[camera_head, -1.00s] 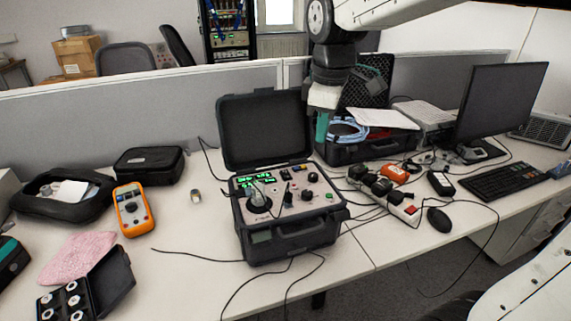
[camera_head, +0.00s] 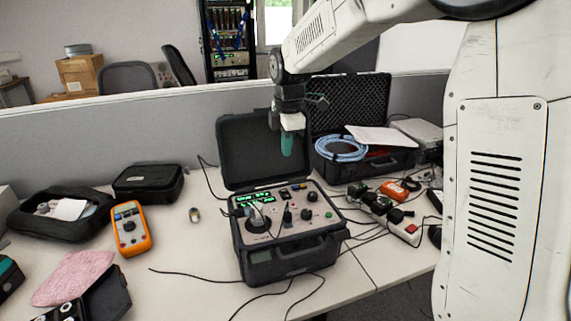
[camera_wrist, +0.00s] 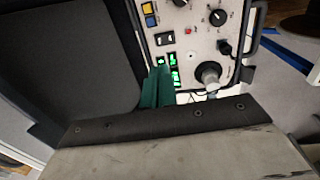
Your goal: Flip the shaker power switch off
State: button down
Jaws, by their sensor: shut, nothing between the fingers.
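The shaker unit (camera_head: 283,240) is an open black case with a light control panel on the table. Its panel also fills the upper right of the wrist view (camera_wrist: 200,45). A black rocker switch (camera_wrist: 164,38) in a pale frame sits between the blue and yellow buttons and the lit green displays (camera_wrist: 174,77). I cannot read its label or tell its position. My gripper (camera_head: 287,152) has green fingers, shut and empty, pointing down in front of the open lid (camera_head: 245,150). In the wrist view the fingertips (camera_wrist: 158,72) overlap the panel's edge beside the displays; contact is unclear.
A grey shaker post (camera_wrist: 208,72) and black knobs (camera_wrist: 218,17) stand up from the panel. An orange multimeter (camera_head: 131,228) lies left. A power strip (camera_head: 395,222) with plugs and an open case with blue cable (camera_head: 341,148) are right. Loose cables cross the table front.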

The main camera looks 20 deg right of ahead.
aim_at(284, 191)
jog(key=f, duration=0.4)
jog(key=w+f, duration=0.1)
jog(key=f, duration=0.8)
jog(key=shift+w, duration=0.3)
